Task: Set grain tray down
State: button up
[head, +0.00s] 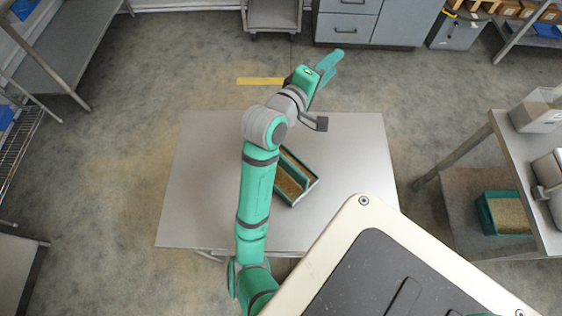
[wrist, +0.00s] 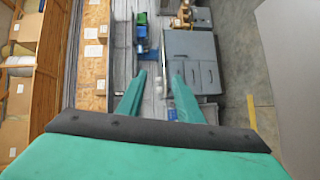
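A green grain tray (head: 307,192) with tan grain in it rests on the grey table (head: 350,150), turned at an angle. My arm crosses over its left side and hides part of it. My gripper (head: 331,62) is up beyond the table's far edge, well apart from the tray. In the wrist view the two green fingers of my gripper (wrist: 159,76) stand apart with nothing between them. The tray does not show in the wrist view.
A second green tray with grain (head: 483,209) sits low under the right bench (head: 513,150), which carries a clear container (head: 538,115). Grey cabinets (head: 397,20) stand at the back. Around the tray, the table's left and right parts are clear.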

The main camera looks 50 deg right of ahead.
jog(key=s+f+m+g+y, duration=0.2)
jog(key=s+f+g+y, duration=0.1)
jog(key=s+f+y, duration=0.1)
jog(key=n+t+y, duration=0.1)
jog(key=t+y, duration=0.1)
jog(key=y, duration=1)
send_over(281, 161)
jog(key=f, duration=1)
jog(key=shift+w+d, duration=0.25)
jog(key=shift+d, duration=0.1)
jog(key=shift+a+f+n+y, duration=0.15)
jog(key=shift+a+n+y, duration=0.05)
jog(key=shift+n+y, duration=0.1)
jog(key=shift+d+f, duration=0.2)
jog(key=shift+f, duration=5)
grip_shut()
